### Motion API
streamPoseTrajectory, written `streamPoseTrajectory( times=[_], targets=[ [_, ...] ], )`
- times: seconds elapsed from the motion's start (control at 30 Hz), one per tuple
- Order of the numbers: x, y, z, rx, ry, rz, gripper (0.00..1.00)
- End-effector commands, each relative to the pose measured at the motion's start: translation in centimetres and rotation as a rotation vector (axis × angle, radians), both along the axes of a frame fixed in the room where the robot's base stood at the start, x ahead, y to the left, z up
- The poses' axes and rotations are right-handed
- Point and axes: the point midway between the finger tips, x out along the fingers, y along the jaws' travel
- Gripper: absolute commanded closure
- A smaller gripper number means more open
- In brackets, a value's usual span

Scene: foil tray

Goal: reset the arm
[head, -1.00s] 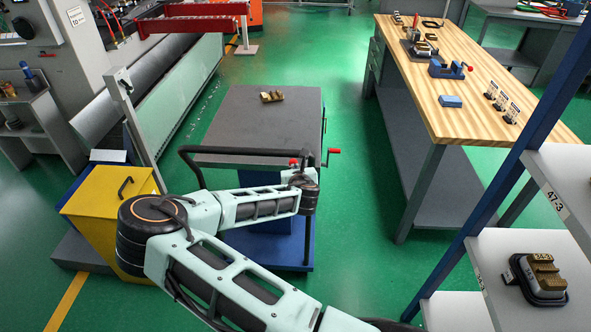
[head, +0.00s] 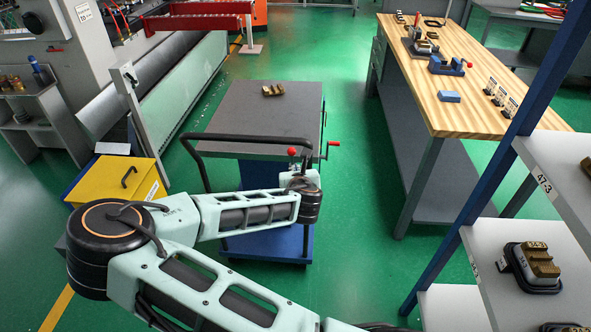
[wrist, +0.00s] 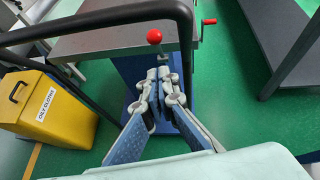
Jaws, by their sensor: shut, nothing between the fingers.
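My arm (head: 210,285) reaches in from the bottom of the head view, bends at a dark round elbow on the left, and runs right to the wrist joint (head: 303,190). The wrist stands in front of the grey-topped trolley. My gripper (wrist: 160,100) shows in the wrist view, its fingers together with nothing held. It hangs over the green floor near the trolley's blue base. In the head view the gripper cannot be made out behind the arm.
The trolley (head: 245,118) has a black handle, a red-knobbed lever and a small brass block (head: 272,90) on top. A yellow bin (head: 120,180) stands left. A wooden bench (head: 478,110) stands right, and a shelf rack (head: 490,245) near right. Green floor is free between trolley and bench.

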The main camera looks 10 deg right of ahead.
Motion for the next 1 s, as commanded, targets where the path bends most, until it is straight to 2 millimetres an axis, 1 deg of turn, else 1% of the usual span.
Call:
streamPoseTrajectory(
  times=[0.1,0.2,0.73,0.87,0.97,1.0],
  targets=[
    [-0.93,0.10,0.60,-0.001,0.000,0.000,1.00],
    [-1.27,0.16,0.81,-0.001,0.000,0.000,1.00],
    [-1.31,0.10,0.89,0.009,0.000,-0.006,1.00],
    [-1.26,-0.23,0.98,0.106,-0.003,-0.079,1.00],
    [-1.25,-0.65,1.10,0.267,-0.007,-0.198,1.00],
    [-1.24,-0.81,1.24,0.347,-0.010,-0.257,1.00]
  ],
)
